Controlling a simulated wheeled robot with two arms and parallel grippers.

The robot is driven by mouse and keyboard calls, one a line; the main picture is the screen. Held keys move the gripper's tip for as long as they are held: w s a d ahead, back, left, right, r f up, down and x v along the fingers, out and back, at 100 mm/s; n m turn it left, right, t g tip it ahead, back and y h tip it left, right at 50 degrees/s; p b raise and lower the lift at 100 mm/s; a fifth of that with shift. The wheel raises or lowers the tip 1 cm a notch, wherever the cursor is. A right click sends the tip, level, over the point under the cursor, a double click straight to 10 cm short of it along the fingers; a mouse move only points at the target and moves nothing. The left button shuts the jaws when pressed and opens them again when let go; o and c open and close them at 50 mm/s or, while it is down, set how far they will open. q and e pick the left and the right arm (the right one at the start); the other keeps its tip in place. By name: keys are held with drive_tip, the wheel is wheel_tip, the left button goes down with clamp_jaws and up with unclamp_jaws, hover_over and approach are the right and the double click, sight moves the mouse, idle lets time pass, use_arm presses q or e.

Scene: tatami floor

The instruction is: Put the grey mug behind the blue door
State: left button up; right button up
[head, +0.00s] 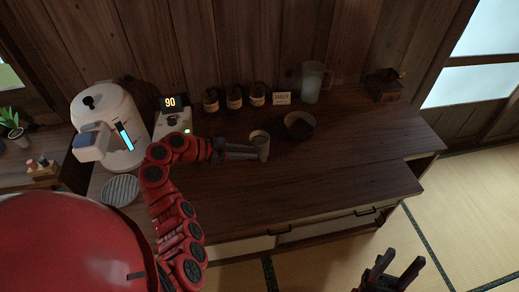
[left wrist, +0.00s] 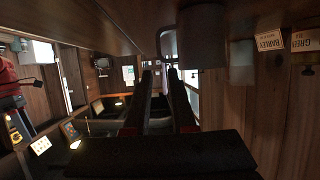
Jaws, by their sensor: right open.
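The grey mug (head: 262,141) stands on the wooden counter, left of a dark bowl. My left gripper (head: 257,154) reaches it from the left, its fingertips right beside the mug. In the left wrist view the picture is upside down; the mug (left wrist: 204,45) hangs at the top, its handle close to the fingertips. The fingers of my left gripper (left wrist: 160,76) stand apart with a gap between them; I cannot tell if they touch the handle. My right gripper (head: 393,272) is open and empty, in front of the counter. I see no blue door.
The dark bowl (head: 299,125) stands just right of the mug. Behind are several jars (head: 235,98), a small sign (head: 282,98), a clear pitcher (head: 312,82) and a wooden box (head: 383,85). A white machine (head: 110,125) stands left. The counter's right front is clear.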

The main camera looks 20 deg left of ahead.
sight(260, 149)
use_arm(q)
drive_tip(key=p+x, duration=0.1)
drive_tip(key=x, duration=0.3)
drive_tip(key=shift+d, duration=0.1)
drive_tip(key=shift+w+d+f+p, duration=0.3)
drive_tip(key=shift+d+p, duration=0.05)
drive_tip(key=shift+d, duration=0.05)
drive_tip(key=x, duration=0.1)
drive_tip(key=p+x, duration=0.1)
drive_tip(key=x, duration=0.1)
drive_tip(key=shift+f+p, duration=0.3)
drive_tip(key=shift+f, duration=0.1)
drive_tip(key=shift+w+d+f, duration=0.3)
drive_tip(key=shift+d, duration=0.1)
clamp_jaws()
